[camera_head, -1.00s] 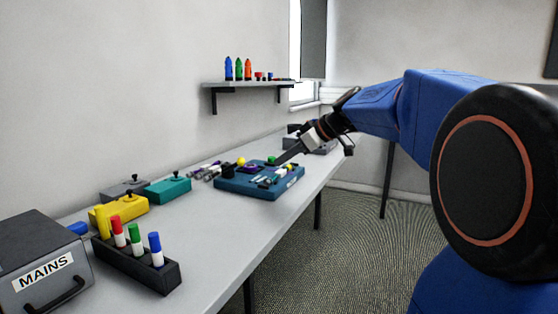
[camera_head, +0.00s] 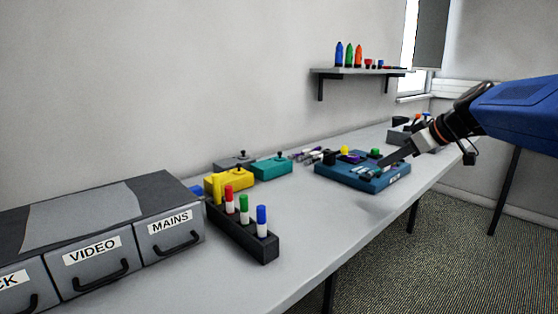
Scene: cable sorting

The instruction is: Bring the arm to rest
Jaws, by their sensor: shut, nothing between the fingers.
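My blue arm (camera_head: 520,110) reaches in from the right edge of the view. My gripper (camera_head: 384,163) points down and left, shut and empty, with its fingertips over the right part of a blue board (camera_head: 334,177) on the table. I cannot tell whether the tips touch the board or hover above it. The board carries small coloured parts, among them a green one (camera_head: 375,152) and a yellow one (camera_head: 345,150). The gripper hides part of the board's right side.
On the long grey table (camera_head: 309,222) stand a drawer unit (camera_head: 85,225) labelled VIDEO and MAINS, a black rack (camera_head: 248,238) of coloured pegs, and yellow (camera_head: 242,173) and teal (camera_head: 273,169) boxes. A wall shelf (camera_head: 355,71) holds small items. The table's front middle is clear.

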